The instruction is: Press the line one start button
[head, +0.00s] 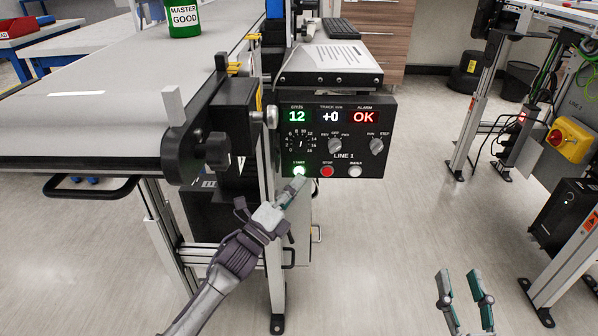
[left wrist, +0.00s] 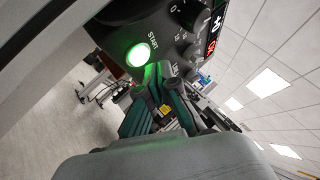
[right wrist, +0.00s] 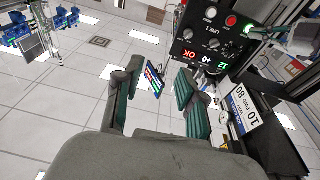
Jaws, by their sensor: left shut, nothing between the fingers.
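The LINE 1 control panel (head: 350,104) is black, with displays reading 12, +0 and OK. Its START button (head: 299,170) glows green at the lower left, left of a red STOP button (head: 327,171). The START button also glows in the left wrist view (left wrist: 138,55). My left gripper (head: 297,182) is shut and empty, its fingertips right at the START button's lower edge. I cannot tell whether they touch it. The panel also shows in the right wrist view (right wrist: 212,38). My right gripper (head: 466,285) is open and empty, low at the right, away from the panel.
A belt conveyor (head: 110,80) runs left of the panel, with a green MASTER GOOD container (head: 184,18) on it. A sloped document stand (head: 330,62) sits above the panel. Another frame with a yellow switch box (head: 575,142) stands right. The floor between is clear.

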